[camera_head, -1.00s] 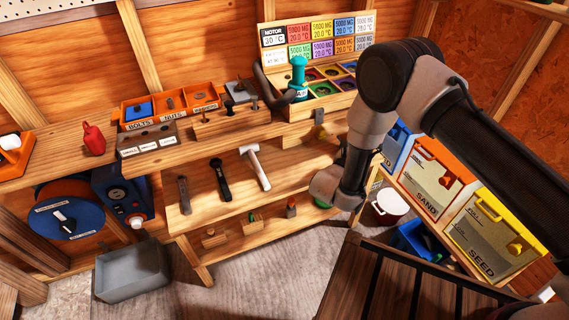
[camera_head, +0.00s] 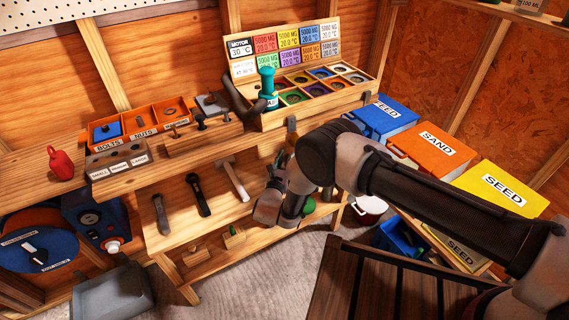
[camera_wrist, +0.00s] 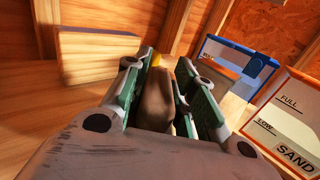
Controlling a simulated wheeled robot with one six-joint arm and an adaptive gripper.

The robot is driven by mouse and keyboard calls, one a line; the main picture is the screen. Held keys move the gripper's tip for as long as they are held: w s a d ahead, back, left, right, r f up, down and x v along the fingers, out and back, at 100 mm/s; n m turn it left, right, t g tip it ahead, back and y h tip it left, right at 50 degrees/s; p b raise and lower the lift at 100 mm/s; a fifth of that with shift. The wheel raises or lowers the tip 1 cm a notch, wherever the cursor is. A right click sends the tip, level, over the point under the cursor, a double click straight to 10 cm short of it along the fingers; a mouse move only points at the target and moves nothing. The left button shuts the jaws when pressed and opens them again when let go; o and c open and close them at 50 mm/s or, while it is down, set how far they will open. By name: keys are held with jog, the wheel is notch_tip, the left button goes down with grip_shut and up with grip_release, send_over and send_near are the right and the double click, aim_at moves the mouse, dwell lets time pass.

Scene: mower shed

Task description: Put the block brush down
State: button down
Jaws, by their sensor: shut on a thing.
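My gripper (camera_wrist: 165,65) is shut on the block brush (camera_wrist: 155,108), which shows in the wrist view as a brown piece between the green-lined fingers. A small yellow patch shows just beyond it. The lower part of the brush is hidden by my gripper. In the wrist view a pale wooden surface (camera_wrist: 30,95) lies below and to the left. I cannot tell whether the brush touches anything.
A hammer (camera_head: 234,180) and two dark-handled tools lie on the middle shelf, left of my wrist. Small wooden items (camera_head: 234,237) stand on the lower shelf. An orange sand bin (camera_head: 432,146) and yellow seed bin (camera_head: 492,187) stand right. A slatted dark table (camera_head: 385,290) is in front.

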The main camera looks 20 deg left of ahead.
jog(key=shift+f, duration=0.65)
jog(key=c, duration=1.2)
grip_release()
jog(key=shift+f, duration=0.15)
jog(key=shift+o, duration=0.2)
jog(key=shift+s, duration=0.25)
jog(key=s, duration=0.7)
jog(key=s+d, duration=0.1)
jog(key=s, duration=0.3)
jog(key=shift+s, duration=0.2)
